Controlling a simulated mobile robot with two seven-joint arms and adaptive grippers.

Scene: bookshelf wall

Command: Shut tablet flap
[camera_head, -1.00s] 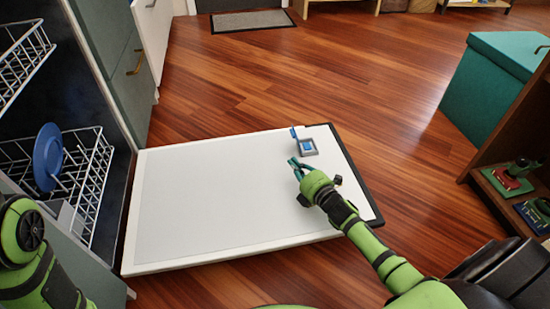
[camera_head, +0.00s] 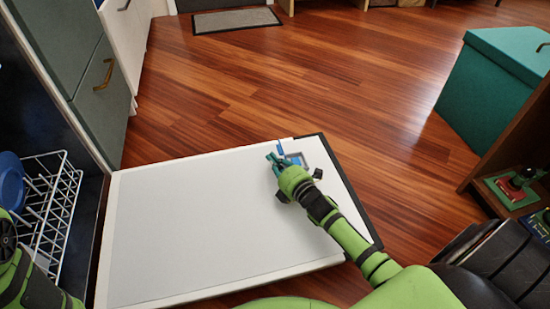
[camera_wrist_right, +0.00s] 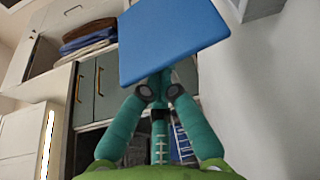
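The dispenser (camera_head: 297,160) is a small grey-framed blue compartment near the far right end of the lowered white dishwasher door (camera_head: 200,225). Its blue tablet flap (camera_head: 281,148) stands up, open, at the compartment's left side. My right gripper (camera_head: 274,160) is close beside the flap, on its near left side. In the right wrist view the flap (camera_wrist_right: 172,38) is a large tilted blue plate covering part of the fingertips (camera_wrist_right: 160,80). The fingers come together there with nothing seen between them. I cannot tell whether they touch the flap. My left gripper is out of view.
A wire rack (camera_head: 50,215) with a blue plate (camera_head: 10,182) is inside the dishwasher at the left. A teal box (camera_head: 490,85) and a wooden shelf (camera_head: 500,165) stand at the right.

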